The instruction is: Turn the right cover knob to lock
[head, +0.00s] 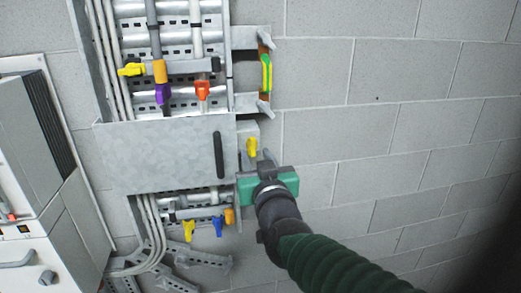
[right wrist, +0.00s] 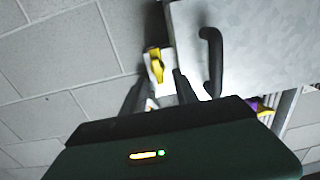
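The right cover knob (head: 252,147) is a small yellow handle on a pale grey block beside the right edge of the grey metal cover (head: 165,158). It looks roughly upright in the head view. In the right wrist view the yellow knob (right wrist: 156,66) shows just beyond my fingertips. My right gripper (head: 261,160) is just below and in front of the knob. In the right wrist view my right gripper (right wrist: 159,80) has its two dark fingers apart, with nothing clearly held between them. Contact with the knob cannot be made out. My left gripper is not in view.
A black handle (head: 219,154) stands out from the cover, close left of the knob. Above are yellow, purple and orange-red connectors on cables; below are yellow, blue and orange ones. A green-yellow piece (head: 266,73) is above right. Bare block wall (head: 400,120) fills the right.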

